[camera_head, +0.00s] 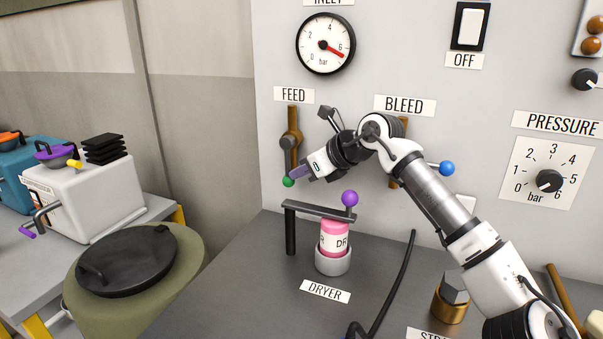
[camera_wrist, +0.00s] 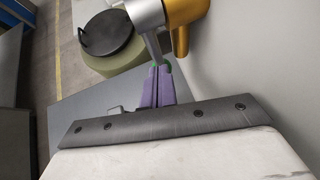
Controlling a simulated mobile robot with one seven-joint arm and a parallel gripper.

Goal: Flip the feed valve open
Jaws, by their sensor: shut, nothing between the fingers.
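The feed valve (camera_head: 290,141) is a bronze fitting on the grey panel under the FEED label (camera_head: 293,95). Its lever hangs down along the pipe and ends in a green knob (camera_head: 288,182). In the wrist view the grey lever (camera_wrist: 147,20) and gold valve body (camera_wrist: 187,22) are at the top. My gripper (camera_head: 294,175) has purple fingers, shut and empty, with tips right by the knob. In the wrist view the closed fingers (camera_wrist: 158,75) cover most of the knob, with green showing at their tips. I cannot tell whether they touch it.
The bleed valve's blue knob (camera_head: 447,168) sticks out right, behind my arm. Below my gripper, a clamp bar (camera_head: 318,209) with a purple knob (camera_head: 350,198) spans the pink dryer canister (camera_head: 333,240). The inlet gauge (camera_head: 325,43) is above. Bench left of the dryer is clear.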

